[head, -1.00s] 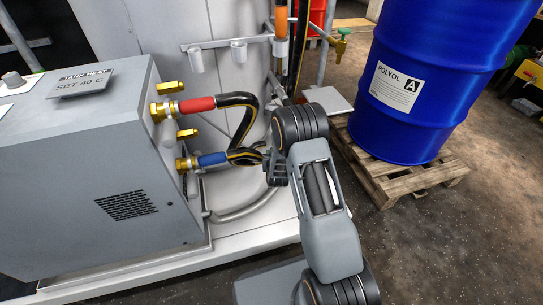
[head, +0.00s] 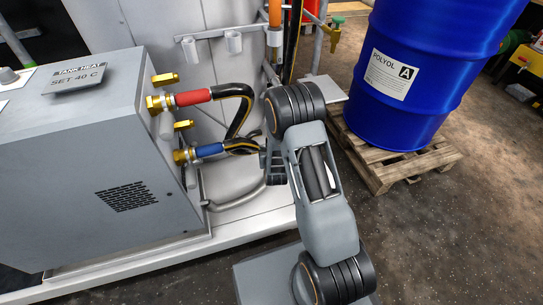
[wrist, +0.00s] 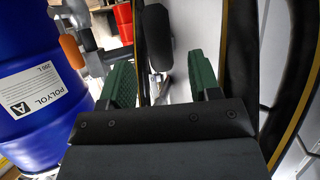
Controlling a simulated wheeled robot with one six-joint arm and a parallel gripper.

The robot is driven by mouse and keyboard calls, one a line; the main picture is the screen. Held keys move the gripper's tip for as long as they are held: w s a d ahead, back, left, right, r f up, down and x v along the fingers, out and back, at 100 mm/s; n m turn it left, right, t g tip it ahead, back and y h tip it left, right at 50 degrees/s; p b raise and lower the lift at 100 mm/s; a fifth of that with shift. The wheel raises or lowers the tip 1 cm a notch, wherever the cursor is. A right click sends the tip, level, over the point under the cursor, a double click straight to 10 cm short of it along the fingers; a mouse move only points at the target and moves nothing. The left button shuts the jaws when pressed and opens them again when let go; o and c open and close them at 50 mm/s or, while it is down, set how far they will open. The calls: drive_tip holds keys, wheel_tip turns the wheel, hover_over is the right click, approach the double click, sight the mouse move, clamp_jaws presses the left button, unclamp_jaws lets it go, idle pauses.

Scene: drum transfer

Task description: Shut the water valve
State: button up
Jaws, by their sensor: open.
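The tank heater (head: 95,165) at left carries a brass fitting with a red-sleeved hose (head: 190,98) and another with a blue-sleeved hose (head: 208,150). Short brass handles show above them, an upper one (head: 165,79) and a lower one (head: 183,125). Which of these is the water valve is not marked. My gripper (wrist: 162,88) is open, its two green fingers apart in the wrist view. A dark rounded part and a grey metal piece show beyond the fingers, with nothing clearly held. In the head view my arm hides most of the gripper, right of the blue sleeve.
A blue polyol drum (head: 400,75) stands on a wooden pallet (head: 385,160) at right; the drum is also at left in the wrist view (wrist: 35,90). A green-handled brass tap (head: 336,30) is at the back. Black hoses (wrist: 240,60) run close by my gripper. Floor at right front is clear.

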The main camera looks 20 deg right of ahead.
drive_tip(key=p+v, duration=0.1)
drive_tip(key=v, duration=0.7)
drive_tip(key=shift+p, duration=0.4)
drive_tip(key=shift+r, duration=0.1)
wheel_tip(320, 180, up, 31)
drive_tip(key=s+a+n+g+y+p, duration=0.1)
drive_tip(key=s+a+g+y+p, duration=0.3)
drive_tip(key=p, duration=1.5)
drive_tip(key=s+r+g+p, duration=0.2)
drive_tip(key=s+r+p, duration=0.2)
drive_tip(key=r, duration=0.4)
drive_tip(key=s+d+r+n+g+p, duration=0.1)
drive_tip(key=s+r+g+p, duration=0.1)
drive_tip(key=s+r+p, duration=0.3)
drive_tip(key=s+d+r+g+h+p, duration=0.1)
drive_tip(key=s+r+p, duration=0.3)
drive_tip(key=r, duration=0.7)
drive_tip(key=shift+s+g, duration=0.4)
drive_tip(key=shift+s, duration=0.1)
drive_tip(key=shift+r, duration=0.1)
